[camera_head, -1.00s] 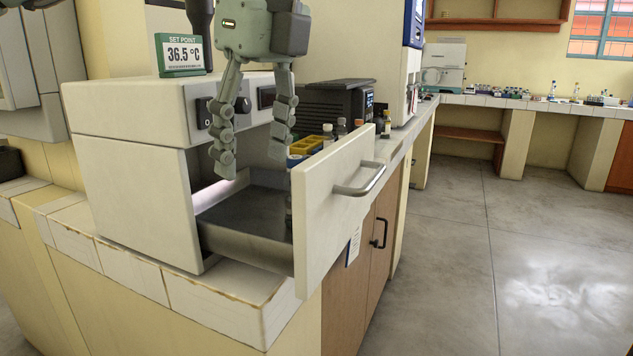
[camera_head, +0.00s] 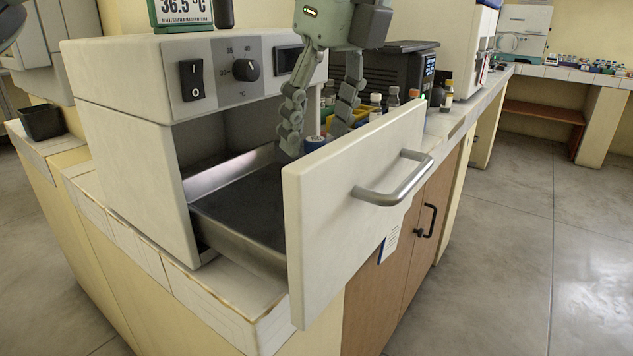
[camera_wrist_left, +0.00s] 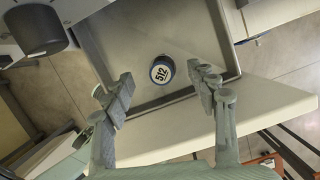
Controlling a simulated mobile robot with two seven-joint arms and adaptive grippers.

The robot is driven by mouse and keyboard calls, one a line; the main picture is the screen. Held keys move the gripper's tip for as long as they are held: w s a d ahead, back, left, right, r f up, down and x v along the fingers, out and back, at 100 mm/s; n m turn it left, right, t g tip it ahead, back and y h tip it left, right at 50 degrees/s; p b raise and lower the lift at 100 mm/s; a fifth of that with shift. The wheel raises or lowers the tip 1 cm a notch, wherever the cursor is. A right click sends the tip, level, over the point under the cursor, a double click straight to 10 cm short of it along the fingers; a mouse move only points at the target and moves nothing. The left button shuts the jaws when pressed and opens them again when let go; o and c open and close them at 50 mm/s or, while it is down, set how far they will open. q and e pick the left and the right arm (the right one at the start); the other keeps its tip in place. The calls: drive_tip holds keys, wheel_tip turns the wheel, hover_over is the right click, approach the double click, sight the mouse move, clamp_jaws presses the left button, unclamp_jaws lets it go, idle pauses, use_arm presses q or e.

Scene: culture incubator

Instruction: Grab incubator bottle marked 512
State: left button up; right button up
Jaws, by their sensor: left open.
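The bottle marked 512 (camera_wrist_left: 162,70) shows in the left wrist view from above. It has a round top with a dark blue rim and a white face reading "512". It stands in the metal drawer tray (camera_wrist_left: 140,40). My left gripper (camera_wrist_left: 160,76) is open and empty, with its fingers on either side of the bottle in that picture. In the head view, my left gripper (camera_head: 316,140) points down over the pulled-out incubator drawer (camera_head: 345,205), behind its cream front. I cannot clearly make out the bottle there; the drawer front hides part of the tray.
The incubator (camera_head: 150,120) stands left of the drawer, with a switch and knob above its opening. The handle (camera_head: 395,185) juts out from the drawer front. A dark device (camera_head: 400,68) and small bottles (camera_head: 447,95) stand behind on the counter.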

sight(317, 140)
use_arm(q)
drive_tip(key=x, duration=0.3)
drive_tip(key=shift+f, duration=0.3)
drive_tip(key=shift+d, duration=0.1)
clamp_jaws()
